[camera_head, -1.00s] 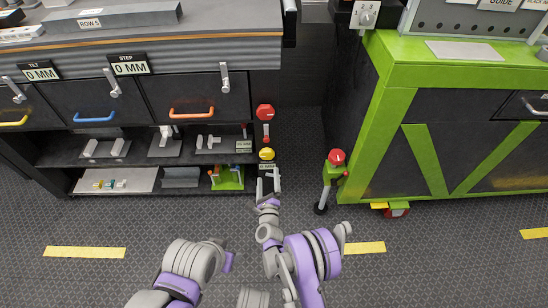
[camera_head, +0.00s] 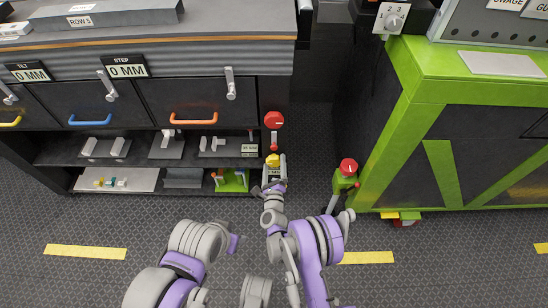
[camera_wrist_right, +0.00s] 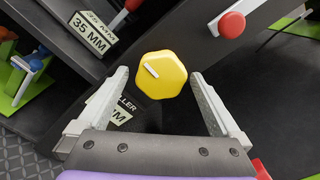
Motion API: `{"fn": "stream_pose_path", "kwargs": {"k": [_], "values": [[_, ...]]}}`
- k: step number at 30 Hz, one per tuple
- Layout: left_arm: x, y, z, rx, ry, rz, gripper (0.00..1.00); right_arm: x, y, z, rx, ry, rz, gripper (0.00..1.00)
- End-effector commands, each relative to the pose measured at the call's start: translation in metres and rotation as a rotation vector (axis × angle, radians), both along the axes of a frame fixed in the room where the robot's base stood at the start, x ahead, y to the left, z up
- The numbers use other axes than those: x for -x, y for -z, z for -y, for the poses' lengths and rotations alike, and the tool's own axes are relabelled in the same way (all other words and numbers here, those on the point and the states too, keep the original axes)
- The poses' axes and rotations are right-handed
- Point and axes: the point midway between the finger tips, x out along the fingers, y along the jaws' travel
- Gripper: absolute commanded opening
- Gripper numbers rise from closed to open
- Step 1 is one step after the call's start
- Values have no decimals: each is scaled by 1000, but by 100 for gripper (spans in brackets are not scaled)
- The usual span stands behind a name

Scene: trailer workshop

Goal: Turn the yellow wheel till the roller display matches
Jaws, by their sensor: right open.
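The yellow wheel (camera_head: 272,160) is on the front of the dark bench's right end post. In the right wrist view the yellow wheel (camera_wrist_right: 161,78) is a rounded polygon with a white mark pointing to its upper left. My right gripper (camera_head: 276,172) is open at the wheel. In the right wrist view its fingertips (camera_wrist_right: 160,72) stand on either side of the wheel, with gaps visible. The roller display (camera_wrist_right: 121,114) below the wheel is partly hidden by a finger; its number is unreadable.
A 35 MM plate (camera_wrist_right: 92,33) is on the shelf beside the post. A red knob (camera_head: 274,119) is above the wheel. A red-topped stand (camera_head: 347,170) is right, beside the green bench (camera_head: 425,95). Open floor lies in front.

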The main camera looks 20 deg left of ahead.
Motion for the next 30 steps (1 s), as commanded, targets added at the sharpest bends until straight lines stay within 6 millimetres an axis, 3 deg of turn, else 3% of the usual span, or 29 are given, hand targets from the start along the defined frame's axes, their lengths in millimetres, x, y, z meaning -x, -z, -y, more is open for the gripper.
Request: {"fn": "stream_pose_path", "kwargs": {"k": [9, 23, 30], "values": [[0, 0, 0, 0, 0, 0, 50, 0, 0, 0, 0, 0, 0, 100], [0, 0, 0, 0, 0, 0, 50, 0, 0, 0, 1, 0, 0, 17], [0, -1, 0, 0, 0, 0, 50, 0, 0, 0, 20, 0, 6, 17]]}}
